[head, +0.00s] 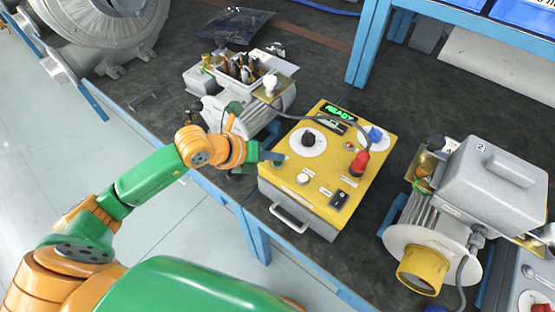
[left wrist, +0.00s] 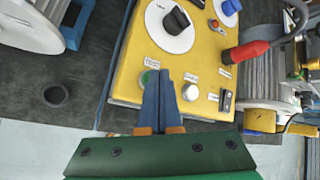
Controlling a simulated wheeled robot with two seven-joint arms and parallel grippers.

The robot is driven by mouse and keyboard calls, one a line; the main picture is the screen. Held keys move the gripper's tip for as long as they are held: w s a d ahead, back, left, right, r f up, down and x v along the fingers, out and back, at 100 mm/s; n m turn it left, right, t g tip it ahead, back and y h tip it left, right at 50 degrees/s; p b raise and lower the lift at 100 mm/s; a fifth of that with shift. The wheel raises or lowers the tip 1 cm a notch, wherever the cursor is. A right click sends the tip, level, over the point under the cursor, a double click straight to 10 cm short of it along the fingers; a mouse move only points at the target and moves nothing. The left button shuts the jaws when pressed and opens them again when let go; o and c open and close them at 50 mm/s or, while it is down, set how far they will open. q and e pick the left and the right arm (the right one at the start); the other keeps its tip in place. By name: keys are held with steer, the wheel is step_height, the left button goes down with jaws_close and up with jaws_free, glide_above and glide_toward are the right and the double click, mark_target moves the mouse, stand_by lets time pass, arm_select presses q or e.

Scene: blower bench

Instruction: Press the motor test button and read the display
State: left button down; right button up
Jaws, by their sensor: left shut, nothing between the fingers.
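A yellow tester box (head: 325,205) stands on the bench. Its lit display (head: 340,113) reads READY in green. A green button (left wrist: 146,77) is near the box's front left corner, partly hidden by my fingers, with a white button (head: 302,179) to its right, also in the left wrist view (left wrist: 190,92). Their labels are too small to read. My left gripper (head: 277,157) is shut and empty, its blue fingertips over the panel beside the green button; in the left wrist view the fingertips (left wrist: 158,74) lie between the two buttons. I cannot tell whether they touch the panel. My right gripper is not in view.
A motor with an open terminal box (head: 235,85) stands behind left; a motor marked 2 (head: 490,185) stands right.

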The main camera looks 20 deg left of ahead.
arm_select(q)
steer(key=shift+f, duration=0.25)
stand_by(0.4)
steer(key=shift+r+p, duration=0.4)
steer(key=shift+r, duration=0.45)
steer(key=shift+r, duration=0.1)
step_height(320, 180, up, 5)
steer(key=p, duration=0.4)
stand_by(0.3)
